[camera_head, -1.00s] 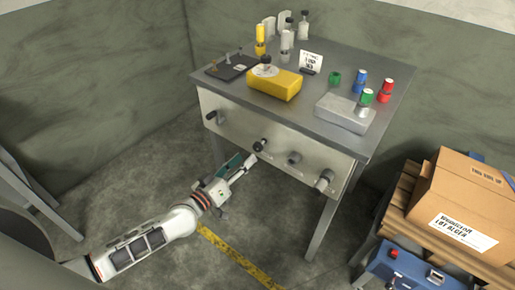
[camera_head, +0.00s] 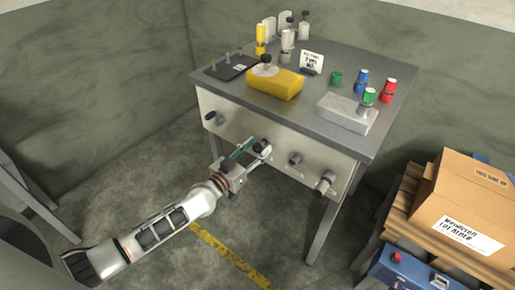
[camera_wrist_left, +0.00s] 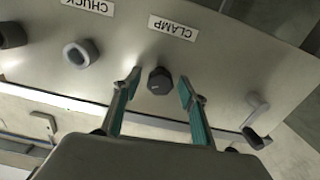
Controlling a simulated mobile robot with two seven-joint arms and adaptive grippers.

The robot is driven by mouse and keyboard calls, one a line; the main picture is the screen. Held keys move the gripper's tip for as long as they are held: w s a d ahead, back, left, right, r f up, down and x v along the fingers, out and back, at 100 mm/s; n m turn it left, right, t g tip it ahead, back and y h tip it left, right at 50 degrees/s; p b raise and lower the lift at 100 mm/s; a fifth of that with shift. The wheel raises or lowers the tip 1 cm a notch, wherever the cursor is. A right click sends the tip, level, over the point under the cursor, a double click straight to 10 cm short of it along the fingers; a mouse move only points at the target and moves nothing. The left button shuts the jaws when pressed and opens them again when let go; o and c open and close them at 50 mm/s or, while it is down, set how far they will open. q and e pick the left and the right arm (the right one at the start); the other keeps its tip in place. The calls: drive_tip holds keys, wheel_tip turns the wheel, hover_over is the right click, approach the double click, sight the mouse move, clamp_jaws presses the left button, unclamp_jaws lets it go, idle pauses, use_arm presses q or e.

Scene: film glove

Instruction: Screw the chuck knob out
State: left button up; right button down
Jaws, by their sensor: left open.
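My left gripper (camera_head: 250,149) is open in front of the dark knob (camera_head: 260,147) on the cabinet's front panel. In the left wrist view the green-padded fingers (camera_wrist_left: 160,90) lie on either side of this dark hexagonal knob (camera_wrist_left: 160,81), with gaps on both sides; I cannot tell whether the tips reach past its face. The label beside this knob reads CLAMP (camera_wrist_left: 172,28). The label CHUCK (camera_wrist_left: 88,6) is beside the neighbouring grey ring-shaped knob (camera_wrist_left: 80,52), which in the head view is the grey knob (camera_head: 295,158) to the right. My right gripper is not in view.
A crank handle (camera_head: 211,116) is at the panel's left and a larger grey fitting (camera_head: 324,182) at its right. The table top (camera_head: 305,105) holds a yellow block (camera_head: 275,85), a grey box (camera_head: 345,113) and coloured cylinders. A carton (camera_head: 460,205) stands at right.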

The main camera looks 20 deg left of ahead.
use_arm(q)
drive_tip(key=shift+w, duration=0.2)
drive_tip(key=shift+c, duration=0.2)
drive_tip(key=c, duration=1.1)
drive_tip(key=shift+n, duration=0.3)
